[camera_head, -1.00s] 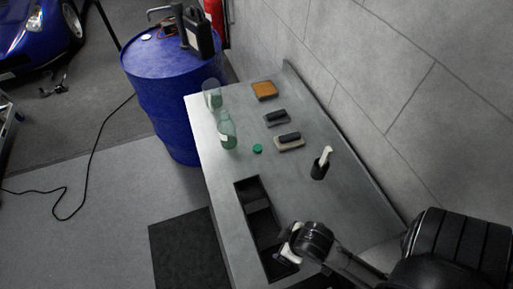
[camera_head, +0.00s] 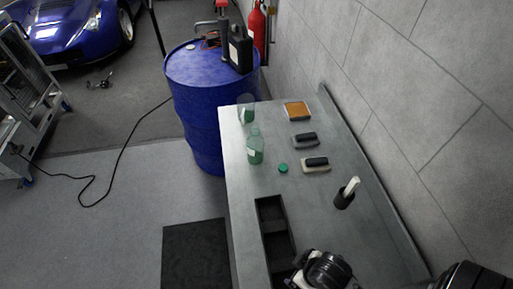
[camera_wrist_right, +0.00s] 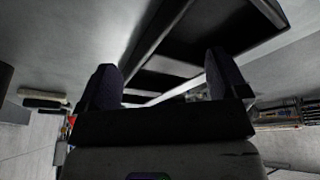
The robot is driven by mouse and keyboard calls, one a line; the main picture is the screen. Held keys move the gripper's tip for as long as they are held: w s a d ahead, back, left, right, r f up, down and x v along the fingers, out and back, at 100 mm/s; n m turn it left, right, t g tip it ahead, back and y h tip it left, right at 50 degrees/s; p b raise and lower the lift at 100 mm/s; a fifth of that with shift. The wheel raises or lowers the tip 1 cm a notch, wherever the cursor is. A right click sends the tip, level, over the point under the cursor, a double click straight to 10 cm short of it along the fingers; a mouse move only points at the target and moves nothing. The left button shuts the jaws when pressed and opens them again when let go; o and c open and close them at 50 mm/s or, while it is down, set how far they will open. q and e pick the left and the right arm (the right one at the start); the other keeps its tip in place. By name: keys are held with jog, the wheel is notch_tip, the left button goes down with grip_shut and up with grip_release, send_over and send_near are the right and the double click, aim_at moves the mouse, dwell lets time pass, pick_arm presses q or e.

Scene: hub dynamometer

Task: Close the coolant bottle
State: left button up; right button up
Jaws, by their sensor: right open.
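The coolant bottle (camera_head: 256,149) is a translucent green bottle with a white label, standing upright on the grey bench. Its neck appears uncapped. A small green cap (camera_head: 283,168) lies on the bench just right of the bottle. My right gripper (camera_head: 306,272) is over the near end of the bench, well short of the bottle and cap. In the right wrist view my right gripper (camera_wrist_right: 165,85) has its two dark fingers apart with nothing between them. My left gripper is not in view.
A wall borders the right. A blue drum (camera_head: 208,95) stands behind.

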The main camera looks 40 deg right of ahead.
jog(key=shift+c, duration=0.3)
jog(key=c, duration=0.4)
jog(key=shift+o, duration=0.2)
jog(key=shift+w, duration=0.1)
